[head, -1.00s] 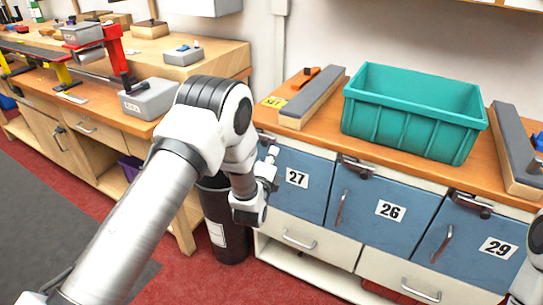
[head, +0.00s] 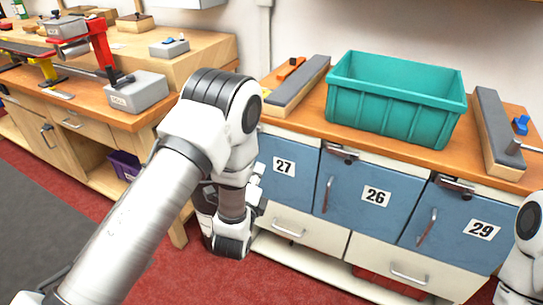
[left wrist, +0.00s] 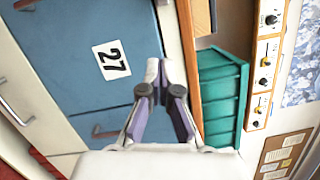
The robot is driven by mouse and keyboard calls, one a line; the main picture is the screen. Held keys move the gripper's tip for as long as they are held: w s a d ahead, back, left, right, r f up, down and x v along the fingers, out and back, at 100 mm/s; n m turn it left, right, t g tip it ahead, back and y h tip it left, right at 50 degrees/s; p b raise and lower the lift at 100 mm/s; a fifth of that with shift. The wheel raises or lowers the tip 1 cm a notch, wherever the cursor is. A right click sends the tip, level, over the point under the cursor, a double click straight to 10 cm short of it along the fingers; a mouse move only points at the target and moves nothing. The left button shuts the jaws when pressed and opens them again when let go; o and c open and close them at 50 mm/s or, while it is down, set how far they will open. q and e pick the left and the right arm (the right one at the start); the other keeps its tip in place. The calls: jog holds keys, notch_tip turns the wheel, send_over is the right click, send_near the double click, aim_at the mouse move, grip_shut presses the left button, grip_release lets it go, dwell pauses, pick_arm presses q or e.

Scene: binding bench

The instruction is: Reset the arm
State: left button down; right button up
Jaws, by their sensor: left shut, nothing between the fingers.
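A teal bin (head: 390,118) stands on the wooden cabinet top, between two grey-topped blocks (head: 298,84) (head: 497,130). Doors 26 (head: 350,200) and 29 (head: 450,235) are closed. A workbench with a grey box (head: 138,92) is at left. Red floor (head: 300,285) lies open in front.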

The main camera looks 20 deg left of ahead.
pick_arm(q)
jog(key=s+f+n+g+h+p, duration=0.1)
jog(key=s+f+n+g+p, duration=0.3)
jog(key=s, duration=0.7)
jog(key=s+f+n+g+h+p, duration=0.1)
jog(key=s+f+n+g+p, duration=0.2)
jog(key=s+f+n+g, duration=0.2)
jog(key=s+f+n+g+p, duration=0.4)
jog(key=s+n+g, duration=0.5)
jog(key=s, duration=1)
jog(key=shift+d+f+n+h+p, duration=0.35)
jog(key=shift+f+n+h, duration=0.1)
jog(key=shift+n, duration=0.45)
jog(key=shift+w, duration=0.1)
